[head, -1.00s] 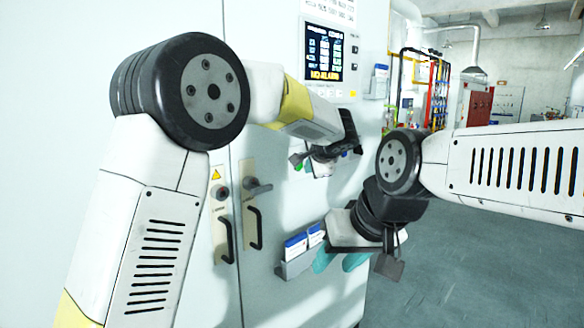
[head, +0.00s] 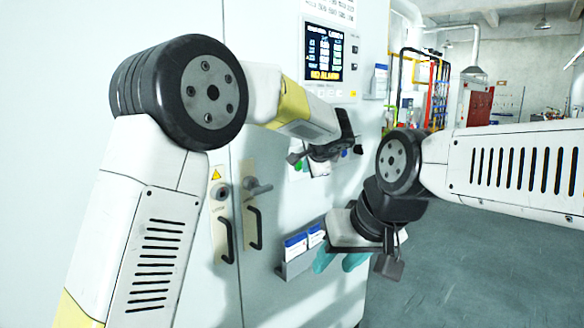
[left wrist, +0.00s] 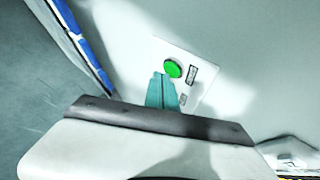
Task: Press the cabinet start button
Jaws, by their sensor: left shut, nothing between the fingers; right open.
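The green start button (left wrist: 173,69) sits on a pale plate on the cabinet (head: 290,205) in the left wrist view. In the head view a small bit of green (head: 298,167) shows beside my left wrist. My left gripper (left wrist: 161,76) is shut and empty, its teal fingertips just beside the button's lower left edge in the wrist view. I cannot tell whether they touch it. In the head view those fingers are hidden behind the wrist. My right gripper (head: 339,262) is open and empty, low in front of the cabinet.
A display (head: 324,54) is above my left wrist. Door handles (head: 256,226) and a holder with blue-and-white booklets (head: 298,262) are on the cabinet front, the holder close to my right gripper. Open floor (head: 450,270) lies to the right.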

